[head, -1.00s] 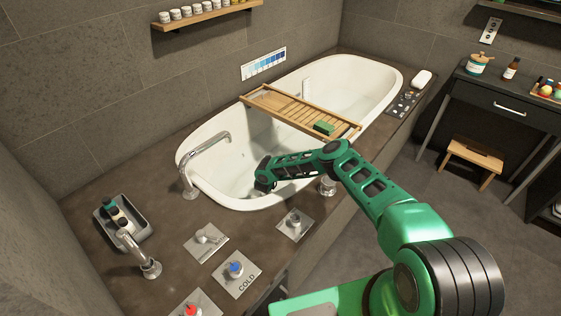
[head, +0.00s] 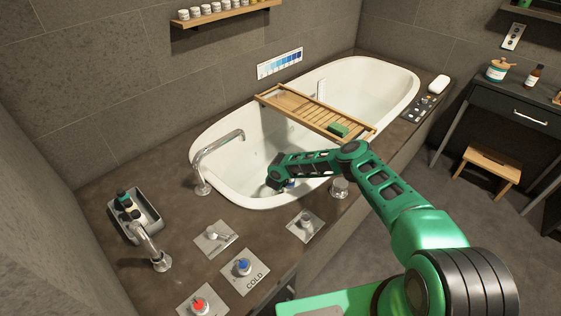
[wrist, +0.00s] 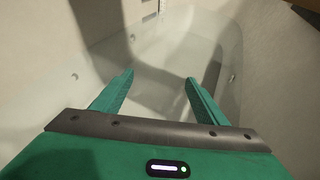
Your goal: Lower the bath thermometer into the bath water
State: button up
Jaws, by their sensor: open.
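My gripper (head: 275,183) is inside the near part of the white bathtub (head: 216,140), low over its floor. In the wrist view my gripper (wrist: 158,80) has its two green fingers apart with nothing between them. Clear, faintly visible water (wrist: 170,50) seems to lie below the fingers. I cannot make out the bath thermometer for certain in either view. A small bluish spot (head: 291,183) shows beside the gripper in the head view, too small to identify.
A wooden bath tray (head: 300,109) with a green block (head: 338,130) spans the tub beyond my gripper. A curved faucet (head: 202,170) stands at the near left rim. Control plates, including one marked COLD (head: 243,270), lie on the near deck.

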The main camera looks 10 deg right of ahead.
jog(key=s+a+r, duration=0.5)
jog(key=a+r, duration=0.4)
jog(key=a, duration=0.1)
jog(key=shift+s, duration=0.4)
dwell(0.4)
